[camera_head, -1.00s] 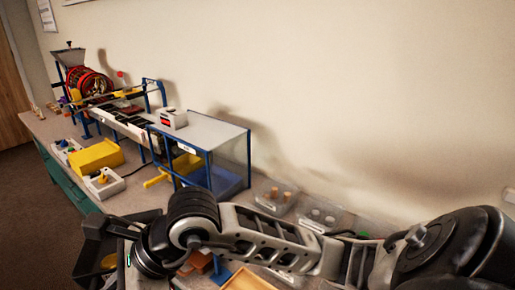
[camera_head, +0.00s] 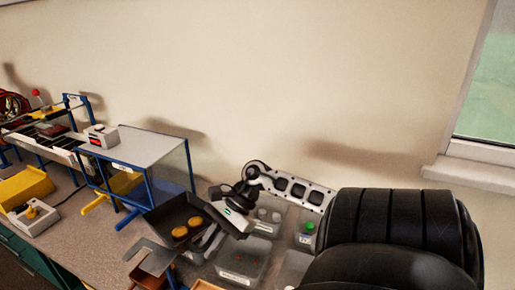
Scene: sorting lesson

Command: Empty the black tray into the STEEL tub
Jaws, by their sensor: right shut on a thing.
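The black tray (camera_head: 179,211) is in the middle of the head view, with two yellow-orange round pieces (camera_head: 180,232) lying in it. My right gripper (camera_head: 226,219) is shut on the tray's right side and holds it over the table. The tray looks somewhat tilted. The fingertips are mostly hidden. Behind the gripper stands a clear tub with grey round pieces (camera_head: 268,215). I cannot read its label, so I cannot tell whether it is the STEEL tub. My left gripper is not in view.
A clear tub (camera_head: 242,264) with a white label stands in front of the gripper, and another holds a green piece (camera_head: 308,228). A blue-framed stand (camera_head: 150,150) is at left. A grey angled plate (camera_head: 152,256) is near the front. My right arm hides the right side.

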